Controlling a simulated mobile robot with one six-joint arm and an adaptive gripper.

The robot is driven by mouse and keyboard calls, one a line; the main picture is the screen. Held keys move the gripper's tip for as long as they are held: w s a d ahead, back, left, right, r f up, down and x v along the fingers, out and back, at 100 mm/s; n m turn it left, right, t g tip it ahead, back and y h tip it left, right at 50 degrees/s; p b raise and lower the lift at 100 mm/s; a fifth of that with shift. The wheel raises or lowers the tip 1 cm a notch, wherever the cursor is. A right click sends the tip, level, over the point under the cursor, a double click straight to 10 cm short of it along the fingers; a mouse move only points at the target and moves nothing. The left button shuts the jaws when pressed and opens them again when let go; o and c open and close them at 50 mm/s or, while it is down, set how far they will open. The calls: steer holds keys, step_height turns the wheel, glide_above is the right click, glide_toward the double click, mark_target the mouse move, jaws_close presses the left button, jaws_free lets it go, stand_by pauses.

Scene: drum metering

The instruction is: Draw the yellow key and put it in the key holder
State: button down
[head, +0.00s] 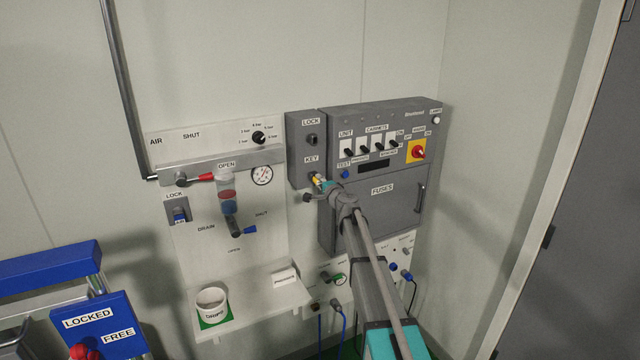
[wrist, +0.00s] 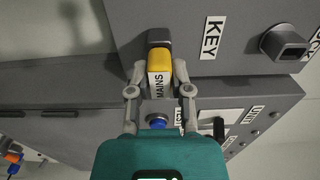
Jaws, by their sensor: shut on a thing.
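The yellow key (head: 318,180) is at the KEY position on the grey lock box (head: 300,150), below the LOCK label. In the wrist view the yellow key (wrist: 160,63) has a white MAINS tag and its far end meets a dark socket (wrist: 159,38). I cannot tell how deep it sits. My gripper (head: 328,187) reaches up from the lower right; in the wrist view my gripper (wrist: 158,80) has a finger on each side of the key and is shut on it. I cannot make out which fitting is the key holder.
A grey switch cabinet (head: 375,220) with a red-yellow switch (head: 418,151) adjoins the box on the right. An air panel with a red lever (head: 201,178) is to the left. A white shelf (head: 262,308) holds a white cup (head: 212,304). Plugs and cables hang below the cabinet.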

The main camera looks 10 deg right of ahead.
steer(key=shift+w+a, duration=0.1)
steer(key=shift+w, duration=0.25)
steer(key=shift+c, duration=2.3)
jaws_free()
steer(key=shift+s, duration=0.15)
steer(key=v, duration=1.1)
steer(key=shift+s, duration=0.35)
